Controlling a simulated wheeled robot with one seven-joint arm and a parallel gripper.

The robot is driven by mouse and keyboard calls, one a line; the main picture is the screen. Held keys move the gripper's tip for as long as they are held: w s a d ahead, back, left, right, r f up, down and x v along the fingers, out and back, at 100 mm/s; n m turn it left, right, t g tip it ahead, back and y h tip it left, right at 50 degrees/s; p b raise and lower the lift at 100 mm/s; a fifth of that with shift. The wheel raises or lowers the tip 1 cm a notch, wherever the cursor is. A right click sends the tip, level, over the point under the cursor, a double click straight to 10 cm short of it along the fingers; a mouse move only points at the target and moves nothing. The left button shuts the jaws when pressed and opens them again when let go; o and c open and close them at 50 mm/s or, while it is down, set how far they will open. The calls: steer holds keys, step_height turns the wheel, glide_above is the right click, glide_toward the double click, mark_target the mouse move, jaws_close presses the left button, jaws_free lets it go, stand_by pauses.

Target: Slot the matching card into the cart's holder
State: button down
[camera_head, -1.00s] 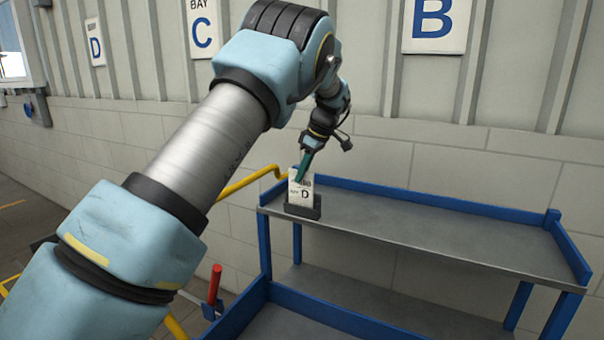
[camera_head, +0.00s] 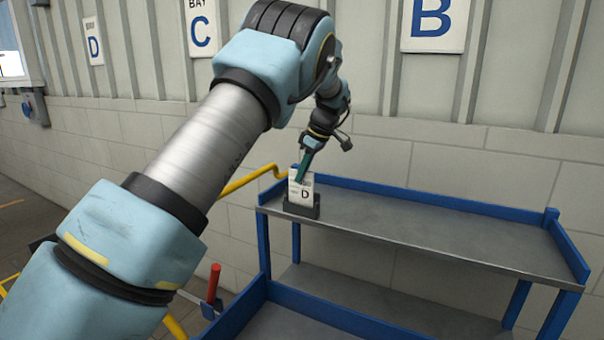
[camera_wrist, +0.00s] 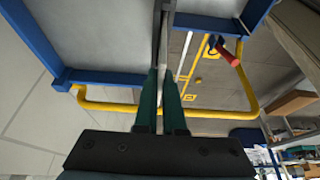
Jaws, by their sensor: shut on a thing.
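The white card (camera_head: 298,190) bears a dark letter D and stands nearly upright at the left corner of the cart's upper shelf. Its lower edge is hidden behind the front of the dark holder (camera_head: 303,212), so it appears to be in the holder; how deep it sits I cannot tell. My gripper (camera_head: 304,174) reaches down from above, its green fingers shut on the card's top part. In the wrist view the fingers (camera_wrist: 161,90) show close together, with a thin pale edge between them that may be the card.
The blue-edged cart (camera_head: 430,228) has a clear grey upper shelf and a yellow handle (camera_head: 250,180) at its left. A red grip (camera_head: 214,283) stands beside the lower tray. Wall signs show D (camera_head: 94,42), C (camera_head: 201,28) and B (camera_head: 434,22).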

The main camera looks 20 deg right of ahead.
steer(key=shift+f+b, duration=0.35)
steer(key=shift+f, duration=0.3)
steer(key=c, duration=0.9)
jaws_free()
steer(key=shift+c, duration=0.2)
steer(key=b+v, duration=0.3)
steer(key=v, duration=0.8)
steer(key=w+a+f+m+g+h, duration=0.15)
steer(key=a+f, duration=0.25)
steer(key=a, duration=0.9)
steer(key=a+f+m+g, duration=0.1)
steer(key=a+f+m, duration=0.25)
steer(key=a, duration=0.95)
steer(key=s+a+f+m, duration=0.2)
steer(key=s+a+f, duration=0.2)
steer(key=s+a, duration=0.4)
steer(key=s+a+f+m+h, duration=0.1)
steer(key=s+a+f, duration=0.3)
steer(key=s+a, duration=0.5)
steer(key=shift+s+f+m, duration=0.4)
steer(key=shift+s+m, duration=0.1)
steer(key=shift+s, duration=0.6)
